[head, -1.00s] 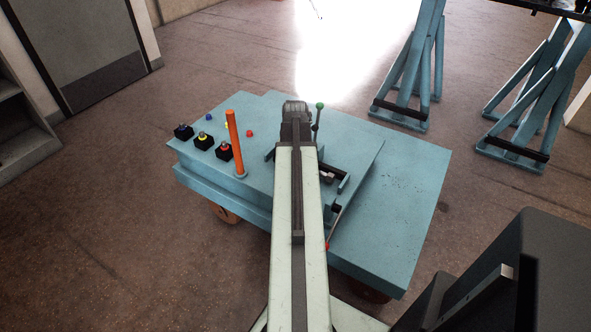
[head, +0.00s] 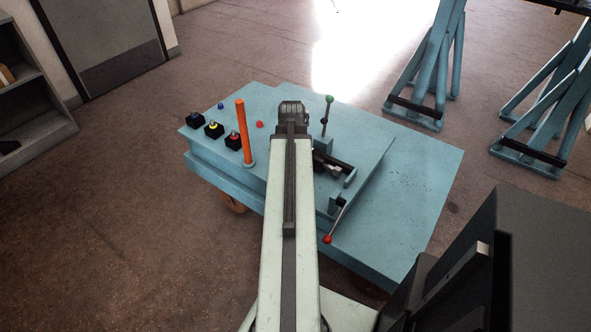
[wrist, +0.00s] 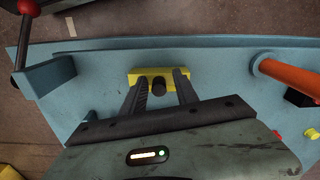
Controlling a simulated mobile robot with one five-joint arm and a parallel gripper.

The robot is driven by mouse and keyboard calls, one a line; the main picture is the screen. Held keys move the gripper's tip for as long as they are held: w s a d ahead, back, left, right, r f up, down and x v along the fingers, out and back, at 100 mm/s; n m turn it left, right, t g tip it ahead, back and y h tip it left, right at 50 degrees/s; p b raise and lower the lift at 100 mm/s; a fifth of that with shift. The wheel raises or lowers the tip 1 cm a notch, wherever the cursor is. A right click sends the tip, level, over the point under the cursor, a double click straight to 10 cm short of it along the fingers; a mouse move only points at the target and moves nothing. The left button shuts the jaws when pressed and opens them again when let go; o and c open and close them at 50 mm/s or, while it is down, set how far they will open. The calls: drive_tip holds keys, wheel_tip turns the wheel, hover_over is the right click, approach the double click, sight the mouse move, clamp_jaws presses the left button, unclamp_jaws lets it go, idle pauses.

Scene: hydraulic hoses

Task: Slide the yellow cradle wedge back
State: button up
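The yellow cradle wedge (wrist: 165,71) shows in the wrist view, lying on the blue cart top (wrist: 85,100). A dark round knob (wrist: 153,84) stands at its middle. My gripper (wrist: 160,88) is open, its two dark fingers apart on either side of the knob and reaching to the wedge's near edge. Whether they touch the knob or wedge I cannot tell. In the head view my arm covers the wedge, and the fingertips are hidden behind the wrist.
An orange post (head: 244,132) stands left of my arm; it also shows in the wrist view (wrist: 290,78). A green-knobbed lever (head: 327,115) and red-knobbed lever (head: 334,224) stand right of my arm.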

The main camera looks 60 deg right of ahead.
drive_tip(key=shift+s+d, duration=0.15)
drive_tip(key=shift+r+p, duration=0.35)
wheel_tip(320, 180, up, 7)
drive_tip(key=p, duration=0.7)
drive_tip(key=shift+r, duration=0.2)
drive_tip(key=shift+f, duration=0.15)
